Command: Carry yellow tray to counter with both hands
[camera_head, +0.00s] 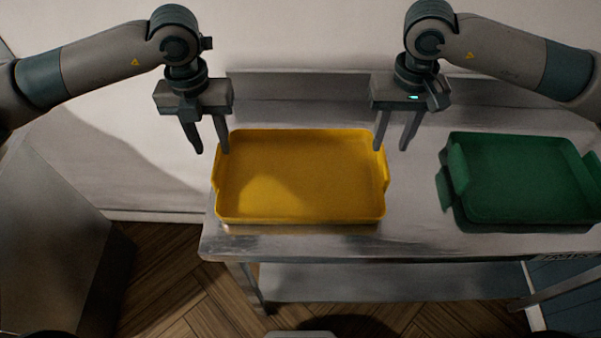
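The yellow tray (300,218) is empty and lies flat on the left part of a steel table, with a raised handle at each short side. My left gripper (210,148) is open and empty, pointing down by the tray's back left corner. Its right finger overlaps the tray's left edge in the picture. My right gripper (392,146) is open and empty, pointing down by the back right corner, its left finger near the tray's right edge. I cannot tell whether either finger touches the tray.
The steel table (330,245) has a raised back edge against a wall and a lower shelf (390,282). A green tray (530,180) lies on its right part, with bare steel between the trays. A steel cabinet (50,240) stands at the left. Wooden floor shows in front.

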